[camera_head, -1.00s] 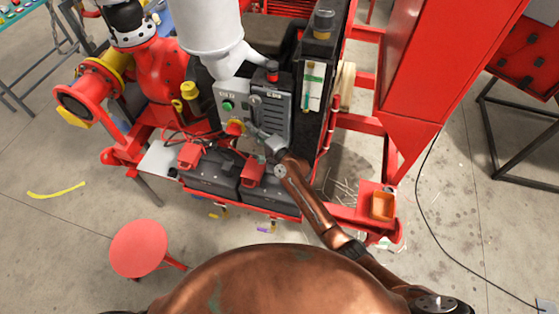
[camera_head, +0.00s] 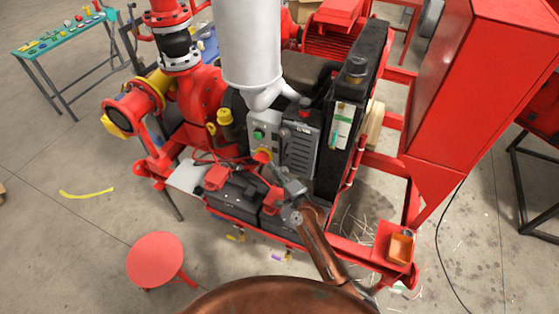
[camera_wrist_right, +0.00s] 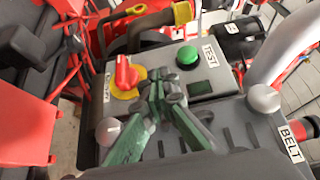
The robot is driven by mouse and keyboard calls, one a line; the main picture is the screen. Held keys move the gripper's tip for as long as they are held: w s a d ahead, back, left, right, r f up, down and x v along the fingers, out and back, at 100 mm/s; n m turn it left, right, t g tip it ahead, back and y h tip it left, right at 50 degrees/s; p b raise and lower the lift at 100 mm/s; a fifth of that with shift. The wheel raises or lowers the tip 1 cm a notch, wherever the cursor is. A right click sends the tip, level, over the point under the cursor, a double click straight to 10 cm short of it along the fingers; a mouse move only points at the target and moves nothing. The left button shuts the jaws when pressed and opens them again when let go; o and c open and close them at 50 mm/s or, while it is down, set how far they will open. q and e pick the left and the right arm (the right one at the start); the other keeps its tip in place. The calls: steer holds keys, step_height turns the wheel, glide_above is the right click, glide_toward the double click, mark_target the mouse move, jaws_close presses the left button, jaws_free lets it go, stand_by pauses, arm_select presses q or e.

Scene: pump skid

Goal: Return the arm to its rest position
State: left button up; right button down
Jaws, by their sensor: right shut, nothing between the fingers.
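My right gripper (camera_head: 274,170) is shut and empty in the head view, in front of the pump skid's grey control panel (camera_head: 269,122). In the right wrist view my gripper (camera_wrist_right: 163,88) shows as dark green and grey fingers closed together. They overlap the panel in that picture, beside the red rotary switch (camera_wrist_right: 126,75) on its yellow plate. I cannot tell whether the fingers touch the panel. My right arm (camera_head: 318,245) is copper-brown and reaches up from the lower right. My left gripper is not in view.
Black batteries (camera_head: 236,197) with red clamps sit below the panel. A black radiator (camera_head: 345,125) and a red cabinet (camera_head: 465,85) stand to the right. A red stool (camera_head: 155,258) stands at the front left. Floor is open at the left.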

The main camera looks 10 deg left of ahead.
steer(key=s+a+p, duration=0.2)
steer(key=s+a, duration=0.1)
steer(key=s, duration=0.4)
steer(key=shift+f+p, duration=0.15)
steer(key=shift+p, duration=0.25)
